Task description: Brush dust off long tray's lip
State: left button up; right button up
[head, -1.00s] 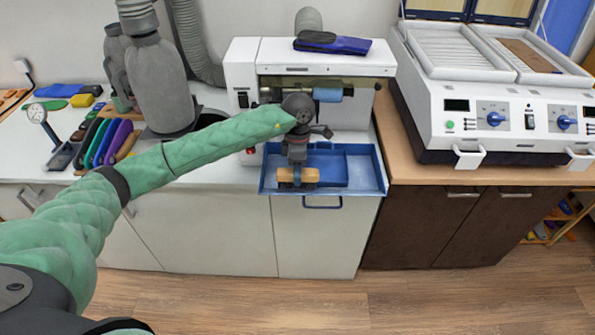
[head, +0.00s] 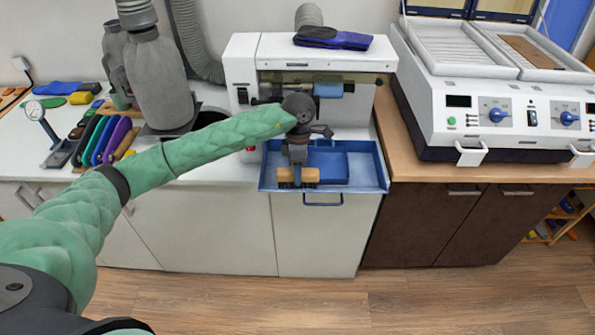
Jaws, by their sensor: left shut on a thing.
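The long blue tray (head: 365,171) sticks out from under the white grinding machine, over the front edge of the white counter. Its front lip (head: 350,188) faces me, with a handle (head: 322,203) below it. My left gripper (head: 297,176) points down over the left part of the tray. It is shut on a brush with a tan wooden body (head: 311,175), which sits at the front lip. My right gripper is not in view.
The white grinding machine (head: 340,53) stands behind the tray, with insoles (head: 333,39) on top. A large white forming machine (head: 505,110) stands on the wooden counter at right. The floor in front is clear.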

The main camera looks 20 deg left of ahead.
aim_at(311, 170)
pick_arm(q)
jog(key=shift+w+d+b, duration=0.3)
jog(key=shift+d+b, duration=0.2)
jog(key=shift+d, duration=0.45)
jog(key=shift+w+d+b, duration=0.25)
jog(key=shift+d+b, duration=0.25)
jog(key=shift+d, duration=0.45)
jog(key=shift+a+f+b, duration=0.1)
jog(key=shift+f+b, duration=0.05)
jog(key=shift+b, duration=0.5)
jog(key=shift+s+a+f+b, duration=0.1)
jog(key=shift+s+a+b, duration=0.15)
jog(key=shift+a, duration=0.3)
jog(key=shift+s+a+r+b, duration=0.1)
jog(key=shift+a+b, duration=0.25)
jog(key=shift+a, duration=0.25)
jog(key=shift+s+a+f+b, duration=0.1)
jog(key=shift+s+a+b, duration=0.15)
jog(key=shift+a, duration=0.4)
jog(key=shift+v, duration=0.95)
jog(key=shift+s+r+p, duration=0.2)
jog(key=shift+r+p, duration=0.4)
jog(key=shift+r, duration=2.6)
